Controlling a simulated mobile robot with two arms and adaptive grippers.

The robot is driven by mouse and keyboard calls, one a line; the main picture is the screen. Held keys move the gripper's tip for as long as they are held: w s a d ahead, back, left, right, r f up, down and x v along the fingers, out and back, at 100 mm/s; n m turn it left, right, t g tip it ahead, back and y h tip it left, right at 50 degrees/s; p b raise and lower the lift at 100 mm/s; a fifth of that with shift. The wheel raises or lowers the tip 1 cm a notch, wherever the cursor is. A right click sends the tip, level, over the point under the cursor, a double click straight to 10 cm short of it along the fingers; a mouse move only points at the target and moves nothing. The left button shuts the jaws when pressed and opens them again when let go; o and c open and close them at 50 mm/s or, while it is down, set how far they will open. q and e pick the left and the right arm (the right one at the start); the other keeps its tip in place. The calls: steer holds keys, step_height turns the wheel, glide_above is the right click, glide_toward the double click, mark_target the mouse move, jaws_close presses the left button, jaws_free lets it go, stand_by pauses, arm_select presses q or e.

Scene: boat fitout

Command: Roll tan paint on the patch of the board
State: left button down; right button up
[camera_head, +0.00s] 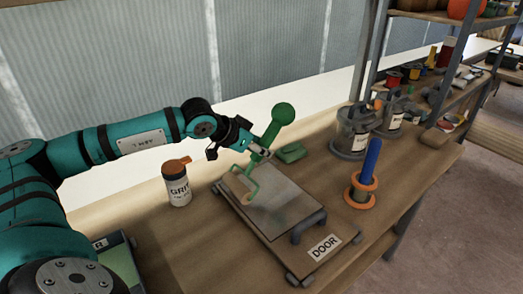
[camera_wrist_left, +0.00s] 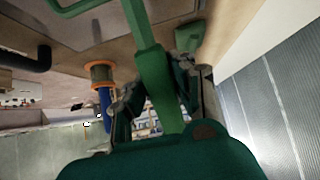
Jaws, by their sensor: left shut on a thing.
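My left gripper (camera_head: 259,146) is shut on a green paint roller (camera_head: 284,114), held by its handle with the round knob end up. The roller's bent wire frame reaches down over the board (camera_head: 290,262), and its small tan-orange head (camera_head: 247,198) is at the left part of the grey patch (camera_head: 280,198). I cannot tell whether the head touches the surface. The board lies flat on the bench, has a dark handle and a DOOR label. In the left wrist view the green handle (camera_wrist_left: 155,75) runs between the fingers (camera_wrist_left: 158,103). My right gripper is not in view.
A GRIT jar (camera_head: 178,188) with an orange lid stands left of the board. A green block (camera_head: 291,152) lies behind it. An orange spool with a blue post (camera_head: 369,165) stands to the right, with clear tins (camera_head: 352,130) behind. The front right bench is clear.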

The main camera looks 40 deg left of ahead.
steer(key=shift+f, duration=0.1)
arm_select(q)
steer(key=s+d+b, duration=0.2)
steer(key=d, duration=0.6)
steer(key=shift+s+d+b, duration=0.2)
steer(key=shift+d+b, duration=0.05)
steer(key=shift+b, duration=0.05)
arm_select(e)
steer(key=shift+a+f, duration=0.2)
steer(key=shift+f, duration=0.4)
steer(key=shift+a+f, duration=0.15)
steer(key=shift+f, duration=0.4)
arm_select(q)
steer(key=shift+f, duration=0.3)
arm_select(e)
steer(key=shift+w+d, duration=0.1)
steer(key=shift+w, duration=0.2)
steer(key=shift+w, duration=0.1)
arm_select(q)
steer(key=shift+f+b, duration=0.15)
steer(key=shift+b, duration=0.25)
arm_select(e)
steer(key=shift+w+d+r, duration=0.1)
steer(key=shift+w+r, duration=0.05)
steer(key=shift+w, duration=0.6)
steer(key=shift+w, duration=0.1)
arm_select(q)
steer(key=shift+f, duration=0.1)
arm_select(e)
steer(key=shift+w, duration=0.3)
